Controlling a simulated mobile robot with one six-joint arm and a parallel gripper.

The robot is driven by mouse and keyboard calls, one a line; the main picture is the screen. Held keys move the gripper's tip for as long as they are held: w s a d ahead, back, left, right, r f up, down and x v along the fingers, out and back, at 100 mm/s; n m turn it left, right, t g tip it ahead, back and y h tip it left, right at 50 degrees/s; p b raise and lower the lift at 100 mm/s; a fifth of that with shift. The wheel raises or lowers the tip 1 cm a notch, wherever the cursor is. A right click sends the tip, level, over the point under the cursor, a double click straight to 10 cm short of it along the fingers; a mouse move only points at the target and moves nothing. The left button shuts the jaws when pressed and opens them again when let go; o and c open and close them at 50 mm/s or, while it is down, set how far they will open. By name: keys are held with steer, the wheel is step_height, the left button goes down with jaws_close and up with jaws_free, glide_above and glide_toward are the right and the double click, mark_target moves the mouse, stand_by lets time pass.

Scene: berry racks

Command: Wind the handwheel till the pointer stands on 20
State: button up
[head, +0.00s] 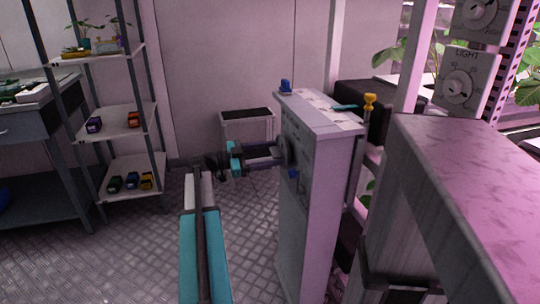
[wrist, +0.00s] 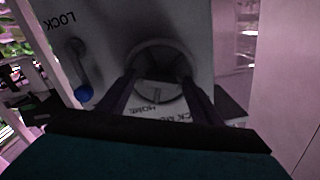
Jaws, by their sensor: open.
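A tall grey cabinet (head: 318,185) stands right of centre in the head view. A round grey wheel-like part (head: 285,151) is on its left-hand face; in the wrist view it is a dark-rimmed disc (wrist: 155,70) with lettering below it. My gripper (head: 272,153) reaches it from the left. In the wrist view my gripper (wrist: 158,80) is open, with one finger on each side of the disc; contact cannot be told. A small teal piece (head: 344,106) lies on the cabinet's marked top; whether it is the pointer, and its reading, cannot be told.
A lever with a blue end (wrist: 80,75) sits beside the word LOCK. A blue knob (head: 286,86) and a yellow-topped post (head: 369,103) are by the cabinet top. A shelf rack (head: 120,118) stands at left; a large grey block (head: 465,180) fills the right.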

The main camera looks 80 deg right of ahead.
steer(key=c, duration=1)
steer(key=shift+a, duration=0.3)
steer(key=shift+c, duration=0.3)
steer(key=shift+d, duration=0.2)
steer(key=shift+n, duration=0.4)
steer(key=n+p, duration=2.4)
steer(key=n, duration=0.9)
steer(key=shift+s+f, duration=0.1)
